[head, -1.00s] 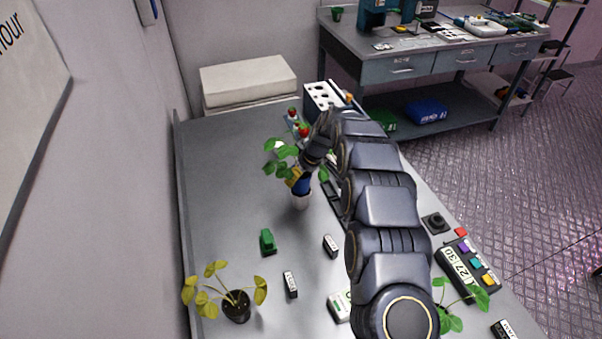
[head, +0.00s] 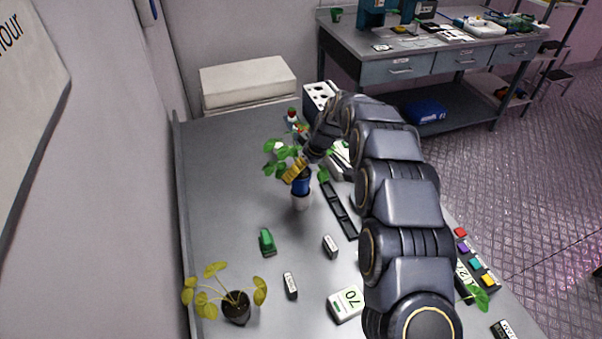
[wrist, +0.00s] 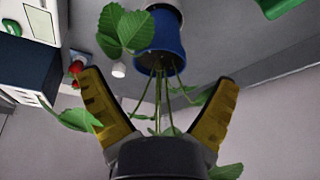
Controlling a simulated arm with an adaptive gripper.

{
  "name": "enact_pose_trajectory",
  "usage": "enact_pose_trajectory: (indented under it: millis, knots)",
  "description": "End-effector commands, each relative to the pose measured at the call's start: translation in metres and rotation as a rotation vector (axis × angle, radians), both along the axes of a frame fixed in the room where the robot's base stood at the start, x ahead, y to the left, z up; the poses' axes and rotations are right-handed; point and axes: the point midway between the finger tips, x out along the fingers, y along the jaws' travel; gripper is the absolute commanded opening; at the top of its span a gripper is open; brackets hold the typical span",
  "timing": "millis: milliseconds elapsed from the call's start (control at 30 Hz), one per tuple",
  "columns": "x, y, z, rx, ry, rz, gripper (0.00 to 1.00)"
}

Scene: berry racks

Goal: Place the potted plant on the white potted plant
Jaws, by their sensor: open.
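A potted plant with green leaves in a blue pot (head: 302,185) is upright on top of a white pot (head: 301,202), near the middle of the grey table. The blue pot also shows in the wrist view (wrist: 165,42), with part of the white pot (wrist: 164,4) behind it at the top edge. My gripper (head: 295,170) is above the blue pot, among the leaves. In the wrist view my gripper (wrist: 158,100) has its yellow fingers spread wide on either side of the stems, apart from the pot. Whether the white pot holds a plant is hidden.
A yellow-leaved plant in a dark pot (head: 236,308) stands at front left. A green block (head: 267,241), small labelled blocks (head: 330,246) and a black tray (head: 339,211) lie nearby. A white holed rack (head: 320,96) is behind. The table's left is clear.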

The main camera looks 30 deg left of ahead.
Motion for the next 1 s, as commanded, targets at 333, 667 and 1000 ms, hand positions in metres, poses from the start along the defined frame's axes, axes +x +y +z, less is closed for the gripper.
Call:
enact_pose_trajectory:
  millis: [333,667,1000]
  knots:
    - [-0.008,-0.025,0.064,0.003,-0.004,-0.002,0.91]
    - [-0.010,-0.030,0.077,-0.001,0.001,-0.001,0.91]
    - [-0.033,-0.074,0.108,-0.017,0.064,-0.113,0.91]
